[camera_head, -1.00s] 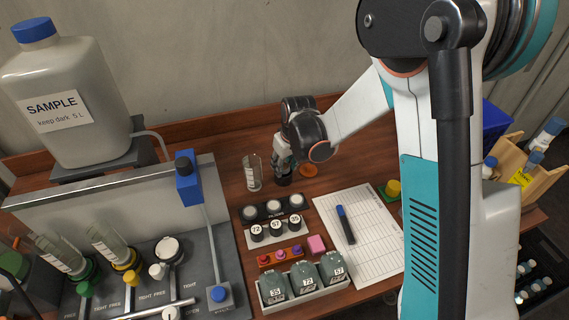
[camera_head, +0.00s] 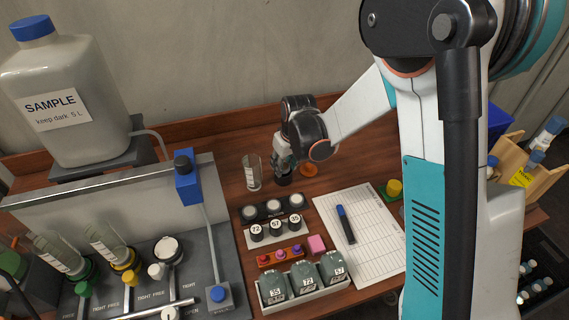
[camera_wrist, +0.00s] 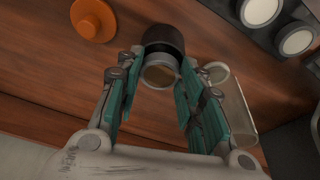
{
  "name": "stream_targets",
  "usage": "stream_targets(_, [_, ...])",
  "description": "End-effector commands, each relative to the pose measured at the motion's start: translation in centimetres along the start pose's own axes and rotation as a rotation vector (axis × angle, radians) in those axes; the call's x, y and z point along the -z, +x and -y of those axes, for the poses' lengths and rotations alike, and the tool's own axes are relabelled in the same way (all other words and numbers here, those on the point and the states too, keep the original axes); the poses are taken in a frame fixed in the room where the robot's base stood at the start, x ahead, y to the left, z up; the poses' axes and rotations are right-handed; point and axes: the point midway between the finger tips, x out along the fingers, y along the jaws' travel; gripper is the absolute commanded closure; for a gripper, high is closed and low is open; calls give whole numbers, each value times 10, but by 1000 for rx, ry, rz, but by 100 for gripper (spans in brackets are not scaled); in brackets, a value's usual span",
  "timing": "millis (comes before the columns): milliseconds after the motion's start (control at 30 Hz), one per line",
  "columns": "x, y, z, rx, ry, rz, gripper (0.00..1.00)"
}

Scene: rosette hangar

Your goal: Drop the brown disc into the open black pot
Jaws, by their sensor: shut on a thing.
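The black pot (camera_head: 283,180) stands on the wooden table below my gripper (camera_head: 283,166). It also shows in the wrist view (camera_wrist: 162,38), between and beyond the fingertips. The brown disc (camera_wrist: 160,75), with a pale rim, is between the fingers of my gripper (camera_wrist: 160,68) and in line with the pot. My gripper is shut on the disc. The disc hides part of the pot's mouth, and I cannot tell how much gap is between them. In the head view the disc is hidden by the gripper.
An orange lid-like piece (camera_head: 309,170) lies right of the pot. A clear glass (camera_head: 252,172) stands close on the left, also seen in the wrist view (camera_wrist: 234,100). A filter rack (camera_head: 271,209) and a paper sheet (camera_head: 367,235) lie nearer.

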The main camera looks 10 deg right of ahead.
Motion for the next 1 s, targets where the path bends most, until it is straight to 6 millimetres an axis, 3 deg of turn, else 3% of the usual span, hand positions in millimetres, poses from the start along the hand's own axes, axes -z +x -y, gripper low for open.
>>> stream_targets(1000, [-2, 6, 0, 0, 0, 0, 79])
